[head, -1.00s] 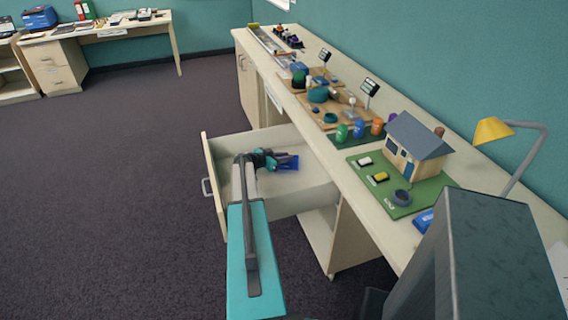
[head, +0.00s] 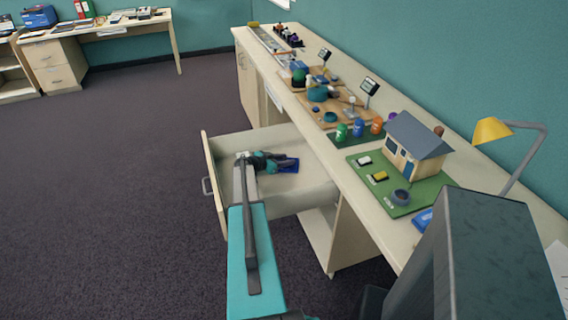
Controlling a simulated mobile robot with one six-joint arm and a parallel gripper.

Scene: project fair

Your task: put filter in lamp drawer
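The open drawer (head: 308,199) sticks out from under the long counter. My gripper (head: 280,163) is inside it, reaching down low over the drawer floor. A small dark blue thing (head: 290,166), perhaps the filter, is right at the gripper's end. It lies low in the drawer and seems to touch the floor. Whether the fingers are closed on it is too small to tell. The yellow lamp (head: 492,131) stands on the counter at the right.
The counter (head: 375,222) carries a model house (head: 416,149) on a green board (head: 427,190), coloured jars and several small parts. The drawer front (head: 214,187) stands up as a wall at the left. The drawer floor around my gripper looks clear.

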